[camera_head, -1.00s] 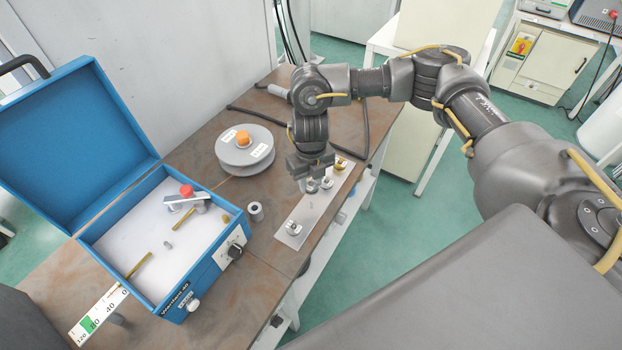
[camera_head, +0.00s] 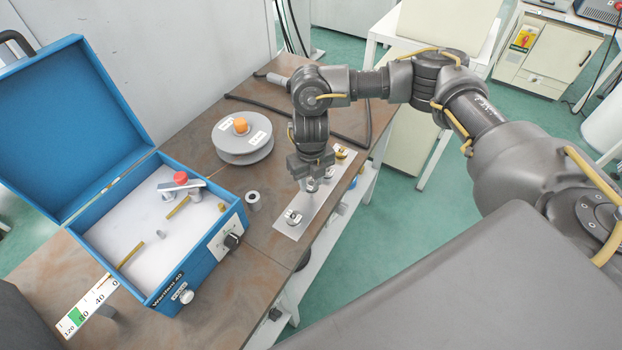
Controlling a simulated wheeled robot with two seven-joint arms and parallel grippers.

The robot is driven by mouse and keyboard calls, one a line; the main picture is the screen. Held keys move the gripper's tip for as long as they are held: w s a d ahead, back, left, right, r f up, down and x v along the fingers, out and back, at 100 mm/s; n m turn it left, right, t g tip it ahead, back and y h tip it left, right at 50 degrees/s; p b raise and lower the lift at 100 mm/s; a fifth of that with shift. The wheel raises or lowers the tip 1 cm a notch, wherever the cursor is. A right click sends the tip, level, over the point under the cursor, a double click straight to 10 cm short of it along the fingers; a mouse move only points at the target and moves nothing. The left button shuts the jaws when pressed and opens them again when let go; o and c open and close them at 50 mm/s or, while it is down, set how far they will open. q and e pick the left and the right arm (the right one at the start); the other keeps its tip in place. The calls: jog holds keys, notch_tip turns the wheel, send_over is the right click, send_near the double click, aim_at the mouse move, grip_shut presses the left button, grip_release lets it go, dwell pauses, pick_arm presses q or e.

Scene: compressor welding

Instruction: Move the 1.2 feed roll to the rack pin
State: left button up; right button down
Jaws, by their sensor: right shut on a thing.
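My right gripper (camera_head: 311,177) points down over the metal rack plate (camera_head: 310,211) along the table's right edge. It is shut on a small silvery piece (camera_head: 312,186), seemingly the feed roll, mostly hidden by the fingers. The 1.2 marking cannot be read. Whether the piece touches a rack pin cannot be told. A silvery roll (camera_head: 293,217) sits at the plate's near end, and a brass-coloured one (camera_head: 341,152) at its far end. Another silvery part (camera_head: 328,172) shows just right of the fingers. My left gripper is not in view.
An open blue case (camera_head: 212,232) stands at the left, with a red-knobbed lever (camera_head: 181,178) and brass rods inside. A grey wire spool (camera_head: 242,146) with an orange hub stands behind it. A black cable lies behind my gripper.

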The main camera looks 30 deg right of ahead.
jog(key=shift+f, duration=0.15)
jog(key=shift+f+b, duration=1.5)
jog(key=shift+f, duration=0.3)
jog(key=c, duration=0.9)
grip_release()
jog(key=shift+r, duration=0.15)
notch_tip(320, 180, up, 11)
jog(key=shift+f, duration=0.1)
